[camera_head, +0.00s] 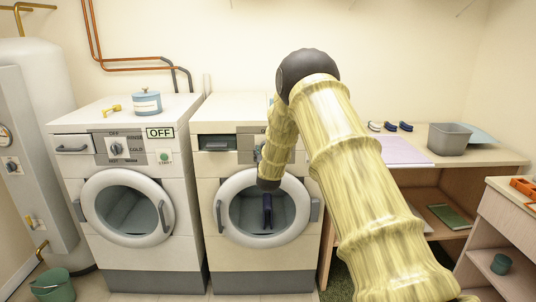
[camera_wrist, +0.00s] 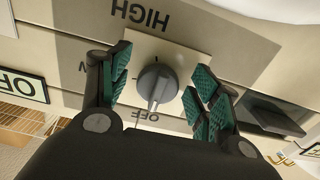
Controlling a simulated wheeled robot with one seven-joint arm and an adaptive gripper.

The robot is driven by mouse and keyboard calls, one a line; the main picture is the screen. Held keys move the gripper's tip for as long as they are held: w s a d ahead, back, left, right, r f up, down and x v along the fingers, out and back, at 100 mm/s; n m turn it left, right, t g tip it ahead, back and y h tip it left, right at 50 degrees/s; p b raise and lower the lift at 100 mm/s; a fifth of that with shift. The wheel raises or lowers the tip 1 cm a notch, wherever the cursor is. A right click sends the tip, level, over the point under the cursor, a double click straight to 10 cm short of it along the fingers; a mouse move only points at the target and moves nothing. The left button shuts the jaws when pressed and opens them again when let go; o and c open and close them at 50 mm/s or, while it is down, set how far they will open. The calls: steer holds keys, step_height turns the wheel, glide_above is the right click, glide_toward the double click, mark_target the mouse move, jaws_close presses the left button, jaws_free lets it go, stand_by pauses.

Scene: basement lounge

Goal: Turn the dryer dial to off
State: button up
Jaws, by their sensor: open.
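The dryer (camera_head: 208,180) is the right-hand white machine in the head view. My arm covers most of its dial area there, and my gripper cannot be made out clearly. In the wrist view the panel appears upside down. The round grey dial (camera_wrist: 157,86) sits on a pale square plate, with HIGH above it and OFF below it in the picture. Its ridge runs roughly up and down, the paler end towards OFF; I cannot tell for sure which end is the pointer. My gripper (camera_wrist: 160,92) is open, its green-padded fingers on either side of the dial, apparently clear of it.
The washer (camera_head: 125,200) stands to the left, with a blue pot (camera_head: 147,103) on top. The dryer's round door (camera_head: 232,205) is below the panel. A wooden bench (camera_head: 482,153) with a grey bin (camera_head: 449,139) stands right. A green bucket (camera_head: 52,288) stands at lower left.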

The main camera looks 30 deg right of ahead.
steer(key=shift+s+a, duration=0.1)
steer(key=shift+a, duration=0.05)
steer(key=v, duration=1.1)
steer(key=shift+s, duration=0.35)
